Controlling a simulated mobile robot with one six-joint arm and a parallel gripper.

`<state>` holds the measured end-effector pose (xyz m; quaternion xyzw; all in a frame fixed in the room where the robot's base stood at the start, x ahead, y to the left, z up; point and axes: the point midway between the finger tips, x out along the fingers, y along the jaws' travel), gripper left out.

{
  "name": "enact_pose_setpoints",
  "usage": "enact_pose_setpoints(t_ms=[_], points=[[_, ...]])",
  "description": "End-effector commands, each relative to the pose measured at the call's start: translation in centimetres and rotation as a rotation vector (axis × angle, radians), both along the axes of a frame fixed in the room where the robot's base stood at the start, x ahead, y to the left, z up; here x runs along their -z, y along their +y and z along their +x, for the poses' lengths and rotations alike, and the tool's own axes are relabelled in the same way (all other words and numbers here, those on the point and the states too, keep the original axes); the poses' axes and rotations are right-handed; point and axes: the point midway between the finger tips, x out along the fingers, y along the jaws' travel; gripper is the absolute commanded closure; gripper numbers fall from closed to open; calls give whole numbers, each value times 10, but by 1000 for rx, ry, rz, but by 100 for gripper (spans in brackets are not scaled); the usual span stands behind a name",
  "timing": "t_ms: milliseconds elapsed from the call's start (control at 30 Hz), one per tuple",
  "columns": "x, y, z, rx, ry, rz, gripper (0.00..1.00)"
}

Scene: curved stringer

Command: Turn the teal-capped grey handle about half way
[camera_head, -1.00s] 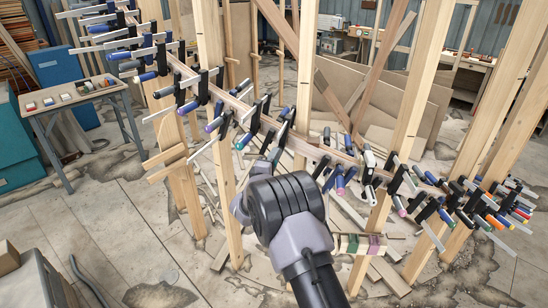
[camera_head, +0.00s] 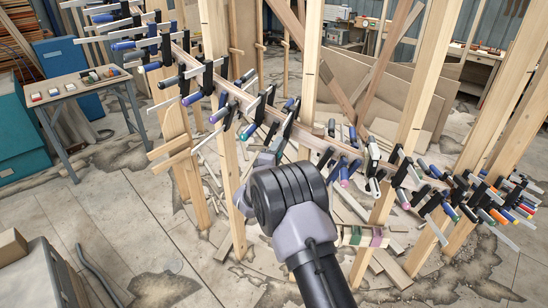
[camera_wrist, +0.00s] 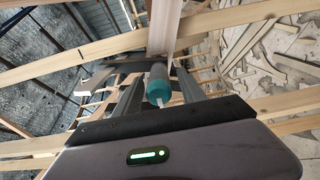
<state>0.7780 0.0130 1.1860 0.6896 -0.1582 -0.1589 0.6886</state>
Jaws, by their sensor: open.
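The teal-capped grey handle (camera_wrist: 158,84) is in the middle of the wrist view, its teal end facing the camera. My gripper (camera_wrist: 160,93) is open, with one dark finger on each side of the handle and visible gaps between. A thin pale rod sticks out past the teal cap. In the head view, a teal-ended handle (camera_head: 246,133) shows on a clamp just above my gripper (camera_head: 265,154), whose fingers are mostly hidden behind my wrist. I cannot tell for sure that it is the same handle.
A curved wooden stringer (camera_head: 231,92) carries a row of clamps with coloured handles, crowded close to my gripper. Upright wooden posts (camera_head: 410,110) stand along it. A small table (camera_head: 68,94) is at left. Scrap wood lies on the cracked floor.

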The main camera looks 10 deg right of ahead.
Motion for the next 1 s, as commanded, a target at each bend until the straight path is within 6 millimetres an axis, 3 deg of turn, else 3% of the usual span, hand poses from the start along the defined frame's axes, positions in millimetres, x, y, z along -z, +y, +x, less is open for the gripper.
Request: enact_pose_setpoints(t_ms=[167, 500, 600, 733, 1000], points=[[-1, 19, -34, -4, 2, -1, 52], [0, 62, -125, -4, 1, -3, 52], [0, 70, -141, -3, 1, -3, 52], [0, 73, -151, -1, 0, -1, 52], [-1, 74, -152, -1, 0, -1, 52]])
